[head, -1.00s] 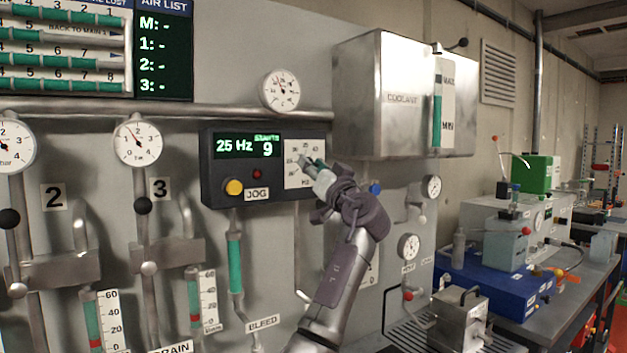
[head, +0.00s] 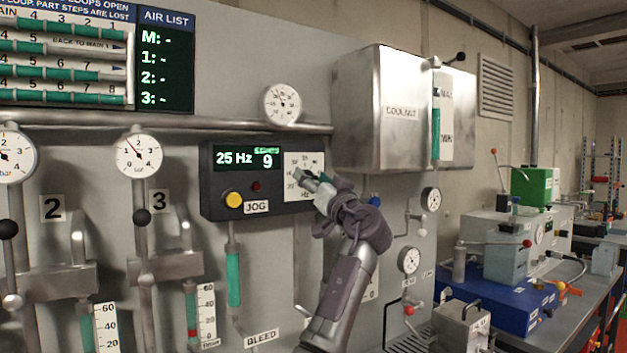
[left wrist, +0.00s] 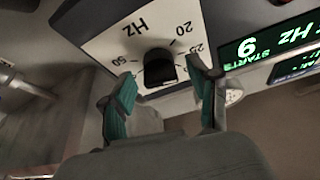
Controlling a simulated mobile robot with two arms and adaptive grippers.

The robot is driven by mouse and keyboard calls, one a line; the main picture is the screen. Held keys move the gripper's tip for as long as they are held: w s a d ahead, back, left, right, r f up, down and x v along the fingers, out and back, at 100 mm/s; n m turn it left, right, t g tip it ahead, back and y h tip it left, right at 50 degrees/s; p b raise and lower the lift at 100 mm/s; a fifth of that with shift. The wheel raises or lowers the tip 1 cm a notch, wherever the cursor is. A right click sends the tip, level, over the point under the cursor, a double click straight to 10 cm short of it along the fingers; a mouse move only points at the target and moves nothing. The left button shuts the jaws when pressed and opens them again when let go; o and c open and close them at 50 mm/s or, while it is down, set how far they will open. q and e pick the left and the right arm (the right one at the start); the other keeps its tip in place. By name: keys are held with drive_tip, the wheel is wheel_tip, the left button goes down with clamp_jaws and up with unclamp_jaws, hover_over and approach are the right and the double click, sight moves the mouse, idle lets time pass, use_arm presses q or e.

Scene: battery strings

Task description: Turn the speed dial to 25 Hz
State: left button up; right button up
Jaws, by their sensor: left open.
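The speed dial is a black knob (left wrist: 160,68) on a white scale plate (left wrist: 110,42) marked Hz, seen in the left wrist view. In the head view the plate (head: 313,160) sits at the right end of the dark control box (head: 215,188), and the knob is hidden behind my gripper. The green display (head: 247,159) reads 25 Hz, with a 9 beside it. My left gripper (left wrist: 165,88) is open, its teal-padded fingers on either side of the knob and apart from it. It also shows in the head view (head: 308,180). My right gripper is not in view.
A yellow button (head: 233,199) and a JOG label are on the same box. A steel coolant tank (head: 375,115) juts out to the upper right. A round gauge (head: 282,104) is above the box. Gauges, valves and pipes line the panel below.

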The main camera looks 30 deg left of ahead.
use_arm(q)
drive_tip(key=v, duration=1.2)
idle(0.3)
